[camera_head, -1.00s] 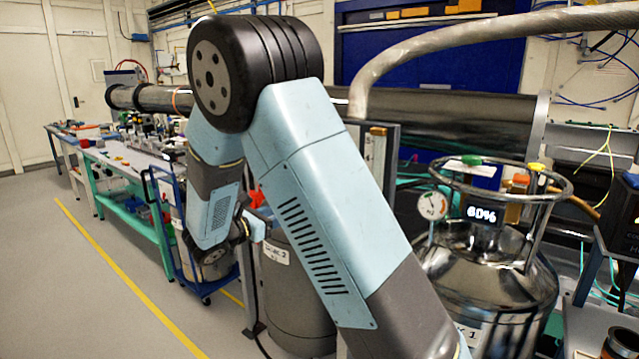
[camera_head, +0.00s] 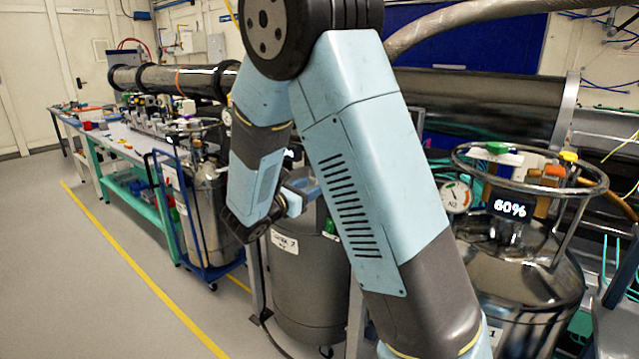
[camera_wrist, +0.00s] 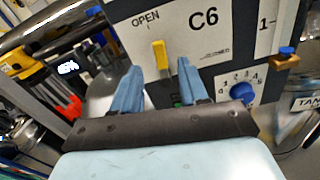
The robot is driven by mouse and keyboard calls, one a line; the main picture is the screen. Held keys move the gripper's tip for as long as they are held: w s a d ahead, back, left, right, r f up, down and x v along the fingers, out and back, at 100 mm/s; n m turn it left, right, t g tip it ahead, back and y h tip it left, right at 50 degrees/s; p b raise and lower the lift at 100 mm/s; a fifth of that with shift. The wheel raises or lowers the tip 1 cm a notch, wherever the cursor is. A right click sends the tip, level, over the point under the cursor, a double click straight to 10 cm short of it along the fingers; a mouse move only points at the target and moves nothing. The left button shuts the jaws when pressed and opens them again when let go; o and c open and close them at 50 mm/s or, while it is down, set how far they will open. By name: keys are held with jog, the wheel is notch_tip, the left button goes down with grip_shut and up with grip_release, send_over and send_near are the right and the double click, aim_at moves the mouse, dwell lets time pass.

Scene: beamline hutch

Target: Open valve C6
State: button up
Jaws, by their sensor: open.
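My gripper (camera_wrist: 160,66) is open in the wrist view, with one blue finger on each side of the lever. I cannot tell whether either finger touches it. In the head view the panel cannot be made out.
A blue knob (camera_wrist: 242,92) with a numbered dial sits right of my fingers. A yellow-and-red tool (camera_wrist: 38,82) shows at left. In the head view, a steel dewar (camera_head: 520,275) reading 60% stands at right, and a blue cart (camera_head: 205,262) at left. Floor is clear at far left.

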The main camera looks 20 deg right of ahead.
jog(key=shift+x, duration=2.6)
grip_shut()
